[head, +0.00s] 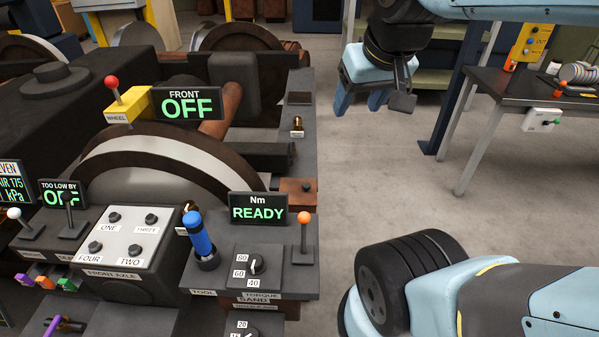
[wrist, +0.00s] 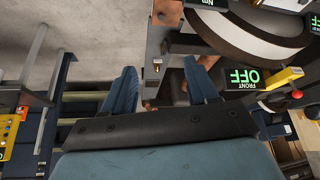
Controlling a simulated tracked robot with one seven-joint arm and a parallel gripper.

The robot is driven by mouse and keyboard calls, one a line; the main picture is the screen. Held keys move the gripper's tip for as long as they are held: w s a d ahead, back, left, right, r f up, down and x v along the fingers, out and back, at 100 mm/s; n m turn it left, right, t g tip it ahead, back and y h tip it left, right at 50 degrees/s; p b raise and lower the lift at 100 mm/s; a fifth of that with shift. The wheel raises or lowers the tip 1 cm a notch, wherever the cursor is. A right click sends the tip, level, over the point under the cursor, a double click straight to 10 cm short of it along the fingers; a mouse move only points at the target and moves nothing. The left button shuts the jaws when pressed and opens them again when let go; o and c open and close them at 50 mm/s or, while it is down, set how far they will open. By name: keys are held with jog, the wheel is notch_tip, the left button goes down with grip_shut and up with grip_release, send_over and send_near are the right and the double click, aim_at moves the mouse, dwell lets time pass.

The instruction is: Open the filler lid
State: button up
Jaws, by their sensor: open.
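No part in view is labelled as the filler lid, so I cannot tell for certain which one it is. A small flat reddish-brown plate with a dark knob (head: 298,191) sits at the right edge of the machine, beside the Nm READY display. It looks closed. My gripper (head: 360,104) hangs in the air at the upper middle of the head view, right of the machine and well apart from that plate. Its two blue fingers are apart and empty, also in the wrist view (wrist: 160,66).
A brass fitting (head: 297,127) stands on the dark side ledge. The Nm READY display (head: 258,207), an orange-knobbed lever (head: 304,222) and a blue-handled tool (head: 199,234) crowd the front. The FRONT OFF display (head: 187,103) stands behind. A workbench (head: 520,95) is far right; open floor lies between.

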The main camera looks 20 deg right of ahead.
jog(key=w+f+n+g, duration=0.1)
jog(key=w+f+g, duration=0.15)
jog(key=w, duration=0.65)
jog(key=n+g, duration=0.3)
jog(key=n, duration=0.1)
send_over(307, 184)
notch_tip(307, 184, down, 27)
notch_tip(307, 184, down, 14)
jog(key=shift+a+r, duration=0.1)
jog(key=shift+r, duration=0.1)
jog(key=shift+c, duration=0.2)
grip_shut()
jog(key=shift+a, duration=0.1)
